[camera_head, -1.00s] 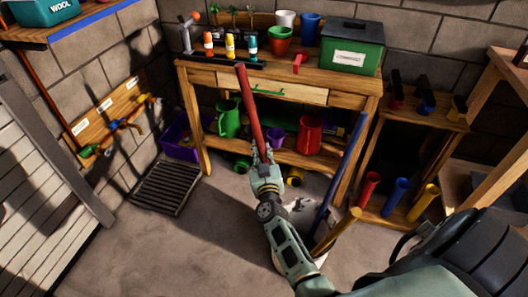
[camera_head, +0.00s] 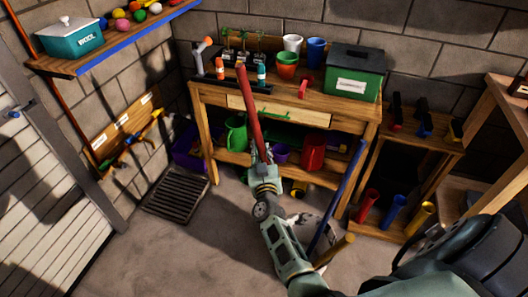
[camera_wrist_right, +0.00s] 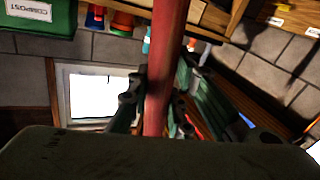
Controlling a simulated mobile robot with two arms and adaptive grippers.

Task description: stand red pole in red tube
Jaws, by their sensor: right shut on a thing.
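My right gripper (camera_head: 262,172) is shut on the red pole (camera_head: 249,105) near its lower end. The pole points up and leans slightly left in the head view, in front of the wooden bench. In the right wrist view the red pole (camera_wrist_right: 165,55) runs between the fingers of the gripper (camera_wrist_right: 155,105). The red tube (camera_head: 367,204) stands at the right on a low wooden rack, left of a blue tube and a yellow tube. The gripper and pole are well left of it and apart from it. My left gripper is not in view.
A blue pole (camera_head: 338,195) and a yellow pole (camera_head: 335,250) stand slanted between my right arm and the rack. The blue tube (camera_head: 393,211) and yellow tube (camera_head: 420,218) are beside the red one. The workbench (camera_head: 215,95) holds pots and a green compost bin (camera_head: 355,78).

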